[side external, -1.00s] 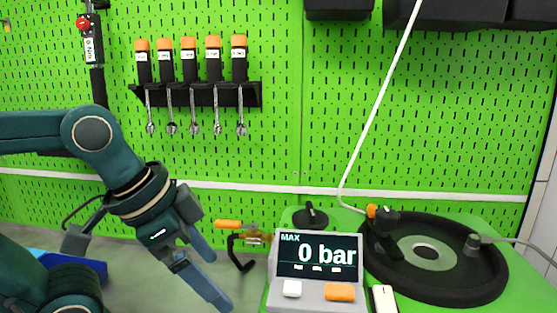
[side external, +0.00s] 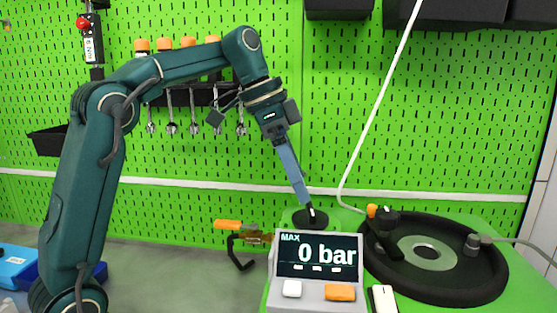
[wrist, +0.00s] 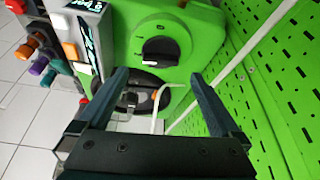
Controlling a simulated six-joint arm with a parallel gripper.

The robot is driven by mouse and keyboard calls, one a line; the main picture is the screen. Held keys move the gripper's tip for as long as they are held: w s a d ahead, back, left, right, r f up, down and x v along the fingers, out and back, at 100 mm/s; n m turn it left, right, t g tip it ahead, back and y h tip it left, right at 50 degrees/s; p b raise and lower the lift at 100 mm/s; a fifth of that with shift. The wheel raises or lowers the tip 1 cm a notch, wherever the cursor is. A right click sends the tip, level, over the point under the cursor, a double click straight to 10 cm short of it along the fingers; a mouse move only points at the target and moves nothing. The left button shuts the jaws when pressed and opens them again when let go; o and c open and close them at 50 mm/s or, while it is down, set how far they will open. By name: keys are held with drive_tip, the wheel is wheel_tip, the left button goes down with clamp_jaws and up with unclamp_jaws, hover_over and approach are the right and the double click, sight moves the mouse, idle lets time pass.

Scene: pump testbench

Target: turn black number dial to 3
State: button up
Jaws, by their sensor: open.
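The black number dial (side external: 311,219) sits on the green bench top, behind the display box. It also shows in the wrist view (wrist: 162,50) as a round black knob with a white mark at its lower left; the numbers around it are too small to read. My gripper (side external: 307,204) points down just over the dial in the side view. In the wrist view my gripper (wrist: 160,76) is open and empty, its two fingers apart, with the dial ahead between and beyond the tips. I cannot tell whether a fingertip touches it.
The display box (side external: 318,262) reads 0 bar and stands in front of the dial. A round black plate (side external: 470,286) with a knob is to the right. A white hose (side external: 379,107) rises behind. An orange-handled valve (side external: 229,225) is left. The green pegboard (side external: 420,130) stands close behind.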

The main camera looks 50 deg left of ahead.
sight(311, 208)
drive_tip(key=shift+x, duration=2.45)
drive_tip(key=shift+a, duration=0.1)
drive_tip(key=c, duration=1.3)
drive_tip(key=shift+n, duration=0.5)
drive_tip(key=n+y, duration=0.1)
drive_tip(key=n, duration=0.2)
drive_tip(key=n+t+y, duration=0.1)
drive_tip(key=n, duration=0.1)
drive_tip(key=shift+s+d+n+y, duration=0.1)
drive_tip(key=shift+d+n+y, duration=0.2)
drive_tip(key=n+y, duration=0.1)
drive_tip(key=n, duration=0.2)
drive_tip(key=n+y, duration=0.1)
drive_tip(key=n, duration=0.2)
drive_tip(key=shift+d+n+g, duration=0.15)
drive_tip(key=shift+n+g, duration=0.15)
drive_tip(key=shift+n, duration=0.1)
drive_tip(key=shift+y, duration=0.3)
drive_tip(key=o, duration=1.3)
